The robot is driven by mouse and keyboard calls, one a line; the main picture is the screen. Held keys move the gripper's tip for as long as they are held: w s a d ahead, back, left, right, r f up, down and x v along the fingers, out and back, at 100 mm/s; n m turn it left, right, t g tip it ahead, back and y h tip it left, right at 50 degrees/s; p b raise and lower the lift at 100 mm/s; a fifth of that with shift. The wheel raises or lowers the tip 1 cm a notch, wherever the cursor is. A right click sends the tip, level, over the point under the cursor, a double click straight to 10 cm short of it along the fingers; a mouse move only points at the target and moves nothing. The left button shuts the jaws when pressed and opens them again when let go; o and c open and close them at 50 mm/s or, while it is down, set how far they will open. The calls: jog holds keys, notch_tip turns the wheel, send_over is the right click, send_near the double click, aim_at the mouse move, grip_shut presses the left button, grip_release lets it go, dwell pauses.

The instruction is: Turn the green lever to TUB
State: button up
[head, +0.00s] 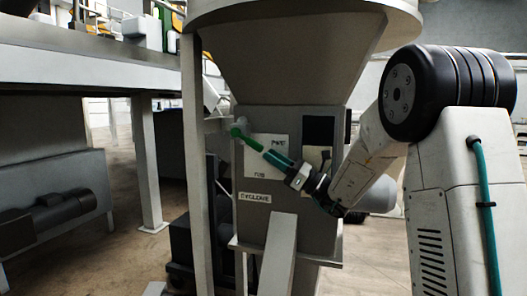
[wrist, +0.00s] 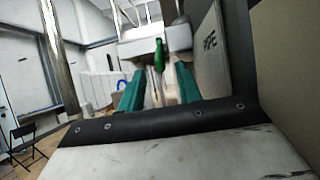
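The green lever (head: 246,140) is on the front of the grey cyclone housing (head: 285,222), and its handle slants down to the right from its pivot. It lies near the PIPE label (head: 277,143), above the TUB label (head: 259,174). My gripper (head: 271,156) has teal fingers and is at the handle's lower right end. In the wrist view the green lever (wrist: 159,54) appears end-on, in line with the gap between the fingers of my gripper (wrist: 159,76). The fingers are apart, and I see no clear contact with the lever.
A hopper (head: 300,50) widens above the housing. A grey upright post (head: 195,170) stands left of the lever. A long raised conveyor-like frame (head: 80,68) is at the left. The wrist view shows the PIPE plate (wrist: 210,42) close on the right side.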

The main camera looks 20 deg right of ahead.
jog(key=shift+s+d+f, duration=0.3)
jog(key=shift+d, duration=0.05)
